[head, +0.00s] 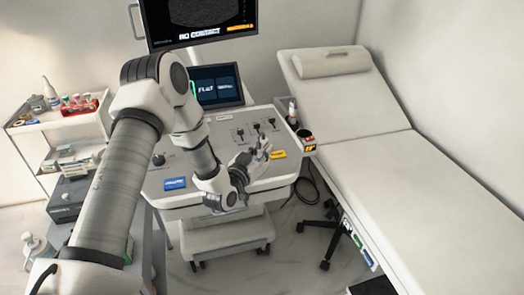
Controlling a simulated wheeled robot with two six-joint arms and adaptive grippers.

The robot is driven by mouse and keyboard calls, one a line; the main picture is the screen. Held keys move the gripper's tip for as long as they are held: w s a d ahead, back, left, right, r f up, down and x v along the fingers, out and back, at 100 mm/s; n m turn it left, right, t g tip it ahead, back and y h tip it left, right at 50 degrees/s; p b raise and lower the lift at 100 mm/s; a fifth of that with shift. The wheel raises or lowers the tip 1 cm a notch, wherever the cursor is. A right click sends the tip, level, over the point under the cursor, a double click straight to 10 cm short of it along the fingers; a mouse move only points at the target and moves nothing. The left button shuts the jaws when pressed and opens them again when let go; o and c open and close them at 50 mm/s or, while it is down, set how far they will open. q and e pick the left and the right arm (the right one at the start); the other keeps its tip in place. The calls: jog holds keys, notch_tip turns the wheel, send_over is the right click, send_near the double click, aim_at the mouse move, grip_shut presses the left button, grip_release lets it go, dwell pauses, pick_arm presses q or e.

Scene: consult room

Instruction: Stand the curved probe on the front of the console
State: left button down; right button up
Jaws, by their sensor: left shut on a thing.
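The console (212,160) is a pale cart-mounted panel in the middle of the head view, with knobs and small printed symbols. My left gripper (253,158) is over the right part of the panel. It is shut on a small whitish thing (264,146), which looks like the curved probe; its shape is partly hidden by the fingers. Whether it touches the panel, I cannot tell. A blue label (175,183) is at the console's front left, and a yellow label (278,154) is at its right, close to the gripper. My right gripper is not in view.
A monitor (205,18) reading "NO CONTACT" hangs above, with a smaller screen (217,85) behind the panel. Small holders (306,139) sit at the console's right edge. An examination bed (400,165) stands right, a shelf cart (50,125) left.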

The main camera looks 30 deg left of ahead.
pick_arm(q)
jog(key=shift+w+f, duration=0.15)
jog(key=shift+f, duration=0.35)
jog(key=shift+f, duration=0.15)
jog(key=c, duration=1)
grip_release()
